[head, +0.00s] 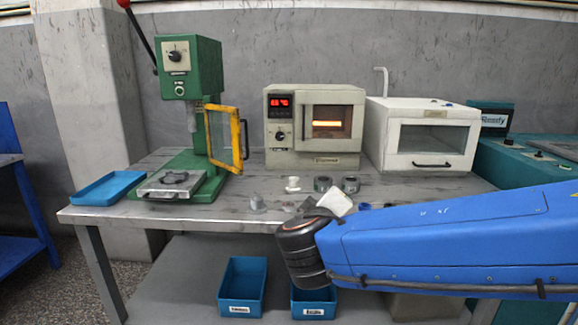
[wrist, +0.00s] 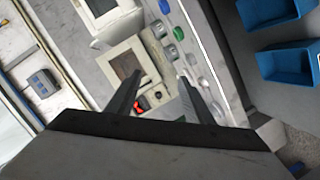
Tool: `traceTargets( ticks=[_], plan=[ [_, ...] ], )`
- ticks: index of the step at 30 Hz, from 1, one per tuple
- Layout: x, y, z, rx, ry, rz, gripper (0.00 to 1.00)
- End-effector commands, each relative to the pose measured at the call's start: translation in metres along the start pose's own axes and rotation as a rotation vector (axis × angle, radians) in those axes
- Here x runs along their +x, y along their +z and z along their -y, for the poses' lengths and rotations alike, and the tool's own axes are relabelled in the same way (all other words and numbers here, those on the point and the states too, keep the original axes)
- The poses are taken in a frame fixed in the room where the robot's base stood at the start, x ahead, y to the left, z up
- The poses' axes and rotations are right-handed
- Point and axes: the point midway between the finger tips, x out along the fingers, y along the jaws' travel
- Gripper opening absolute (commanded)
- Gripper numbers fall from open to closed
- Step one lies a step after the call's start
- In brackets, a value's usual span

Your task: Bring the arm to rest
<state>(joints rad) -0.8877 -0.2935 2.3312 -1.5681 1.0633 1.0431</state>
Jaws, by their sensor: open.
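My blue arm (head: 450,235) reaches in from the right in the head view, in front of the bench's right part, with its dark joint (head: 305,252) at the bench's front edge. My gripper is not clearly visible in the head view. In the wrist view my gripper (wrist: 158,78) shows two dark fingers spread apart with nothing between them. The furnace (wrist: 135,65) and bench lie beyond the fingers, seen at a tilt.
The bench (head: 120,200) carries a green press (head: 190,70) with a yellow-framed guard, a furnace (head: 315,125), a white cabinet (head: 425,135), a blue tray (head: 107,188) and several small parts near the front. Blue bins (head: 242,285) sit on the lower shelf.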

Motion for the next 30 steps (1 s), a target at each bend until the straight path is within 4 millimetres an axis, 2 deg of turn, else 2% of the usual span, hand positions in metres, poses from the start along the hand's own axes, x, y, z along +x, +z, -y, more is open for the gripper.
traceTargets(
  ticks=[3, 8, 12, 18, 24, 30],
  plan=[
    [0.008, 0.042, -0.016, 0.016, -0.011, 0.109, 0.47],
    [0.009, 0.115, -0.034, 0.055, -0.055, 0.297, 0.47],
    [-0.001, 0.174, -0.043, 0.104, -0.114, 0.446, 0.47],
    [-0.028, 0.244, -0.042, 0.200, -0.217, 0.621, 0.47],
    [-0.063, 0.292, -0.031, 0.327, -0.333, 0.738, 0.47],
    [-0.098, 0.318, -0.013, 0.478, -0.448, 0.797, 0.47]
  ],
)
